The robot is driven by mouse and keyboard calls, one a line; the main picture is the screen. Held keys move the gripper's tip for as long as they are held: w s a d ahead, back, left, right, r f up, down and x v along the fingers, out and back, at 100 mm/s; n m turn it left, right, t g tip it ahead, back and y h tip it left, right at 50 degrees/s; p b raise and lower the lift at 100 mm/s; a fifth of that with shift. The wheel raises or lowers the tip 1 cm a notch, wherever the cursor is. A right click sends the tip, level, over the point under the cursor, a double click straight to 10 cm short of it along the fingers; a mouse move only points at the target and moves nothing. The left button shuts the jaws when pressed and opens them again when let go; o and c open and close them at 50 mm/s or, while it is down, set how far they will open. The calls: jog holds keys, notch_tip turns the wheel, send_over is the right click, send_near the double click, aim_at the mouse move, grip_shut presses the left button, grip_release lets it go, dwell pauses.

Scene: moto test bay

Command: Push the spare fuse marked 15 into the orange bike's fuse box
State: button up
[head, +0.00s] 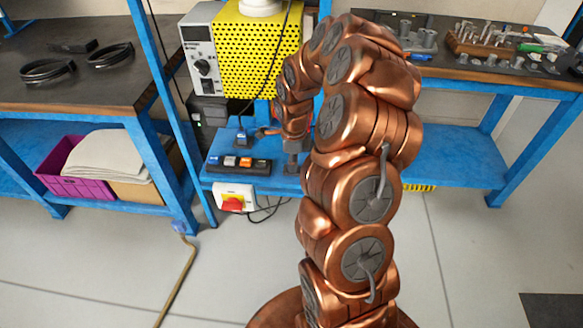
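My copper arm rises through the middle of the head view and bends over toward a blue bench shelf. My gripper (292,160) is the small grey end pointing down at the shelf, partly blocked by my own arm. Its fingers are too small to tell apart, and I cannot see whether it holds anything. A black strip (238,173) with blue, orange and white blocks lies on the shelf just left of the gripper. I cannot tell whether these blocks are fuses. No mark 15 is readable. No orange bike or fuse box can be made out.
A yellow perforated housing (255,50) and a grey control unit (200,55) stand behind the gripper. A red-and-yellow switch (233,199) hangs below the shelf. Benches flank both sides; a magenta bin (75,187) sits at left. Floor in front is mostly clear, except a hose (178,280).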

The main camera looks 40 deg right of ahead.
jog(key=shift+r, duration=0.1)
jog(key=shift+c, duration=0.3)
jog(key=shift+r+b, duration=0.8)
jog(key=shift+r, duration=0.75)
jog(key=shift+s+a+r, duration=0.1)
jog(key=shift+s, duration=0.2)
jog(key=s+a+r+b, duration=0.1)
jog(key=s+a+b, duration=0.2)
jog(key=s+a, duration=0.4)
jog(key=s, duration=0.6)
jog(key=shift+s+r+b, duration=0.25)
jog(key=shift+s+b, duration=0.05)
jog(key=shift+s, duration=0.1)
jog(key=w+a+r+n+p, duration=0.7)
jog(key=w+r+n+p, duration=0.2)
jog(key=n, duration=0.4)
jog(key=w+a+r+n+p, duration=0.7)
jog(key=w+r+n+p, duration=0.1)
jog(key=w+n+p, duration=0.3)
jog(key=shift+w+r+n, duration=0.35)
jog(key=shift+w+n, duration=0.45)
jog(key=shift+n, duration=0.3)
